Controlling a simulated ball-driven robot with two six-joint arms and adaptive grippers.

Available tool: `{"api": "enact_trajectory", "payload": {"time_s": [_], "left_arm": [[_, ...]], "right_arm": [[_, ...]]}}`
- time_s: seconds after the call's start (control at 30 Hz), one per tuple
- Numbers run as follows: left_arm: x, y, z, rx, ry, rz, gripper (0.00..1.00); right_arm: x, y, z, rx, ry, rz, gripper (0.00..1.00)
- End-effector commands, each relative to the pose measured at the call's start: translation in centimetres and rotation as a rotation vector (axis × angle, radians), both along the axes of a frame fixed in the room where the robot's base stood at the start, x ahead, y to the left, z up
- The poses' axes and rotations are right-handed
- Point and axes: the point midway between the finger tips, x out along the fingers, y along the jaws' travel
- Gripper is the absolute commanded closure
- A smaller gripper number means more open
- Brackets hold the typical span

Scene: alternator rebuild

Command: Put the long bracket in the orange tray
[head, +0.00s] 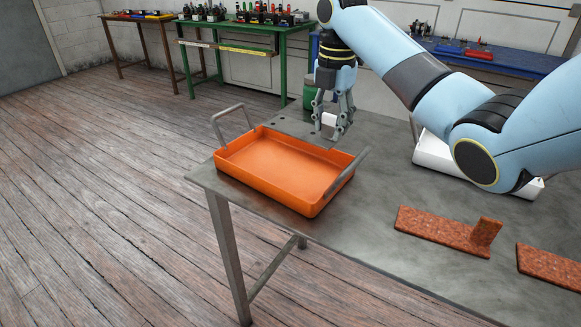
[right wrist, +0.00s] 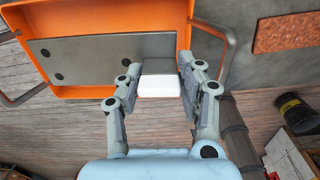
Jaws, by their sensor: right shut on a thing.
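The long bracket (head: 292,124) is a flat grey metal plate with dark holes and a white block (head: 329,119) at its right end. My right gripper (head: 331,122) points down, its fingers closed about the white block. In the right wrist view the plate (right wrist: 95,60) reaches left from the fingers (right wrist: 160,88) and overlaps the orange tray. The orange tray (head: 283,166) stands at the table's left end, with two grey handles and a bare floor. In the head view the bracket appears just behind the tray's far rim, held up. My left gripper is out of view.
Rusty brown bracket pieces (head: 425,230) lie on the grey table (head: 385,200) at right. A white container (head: 432,155) stands partly behind my right arm. A green can (head: 310,94) is behind the gripper. The tray's handles (head: 346,172) rise above its rim.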

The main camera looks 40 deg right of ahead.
Motion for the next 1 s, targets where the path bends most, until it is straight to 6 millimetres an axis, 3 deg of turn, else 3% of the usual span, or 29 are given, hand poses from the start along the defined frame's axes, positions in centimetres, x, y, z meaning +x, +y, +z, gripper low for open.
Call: {"api": "enact_trajectory", "payload": {"time_s": [0.1, 0.3, 0.57, 0.77, 0.97, 1.0], "left_arm": [[-1.0, 0.4, -0.2, 0.005, 0.016, 0.000, 0.37], [-0.7, 0.3, -0.1, 0.003, 0.012, -0.001, 0.37], [0.2, 0.3, 0.0, 0.003, -0.003, -0.001, 0.37], [0.4, 0.0, -0.1, 0.000, -0.006, 0.000, 0.37], [0.2, -0.1, -0.1, -0.001, -0.004, 0.000, 0.37], [0.2, -0.1, -0.1, -0.001, -0.003, 0.000, 0.37]], "right_arm": [[0.0, 0.1, -1.8, 0.002, 0.001, 0.000, 1.00], [0.0, 0.0, -5.1, 0.000, -0.001, 0.000, 1.00], [0.0, 0.0, -7.1, 0.001, -0.002, 0.001, 1.00], [0.0, 0.0, -9.8, -0.001, -0.001, 0.000, 1.00], [0.1, 0.0, -10.0, -0.001, -0.003, 0.001, 1.00], [-0.1, 0.0, -10.1, 0.000, 0.001, 0.000, 0.62]]}}
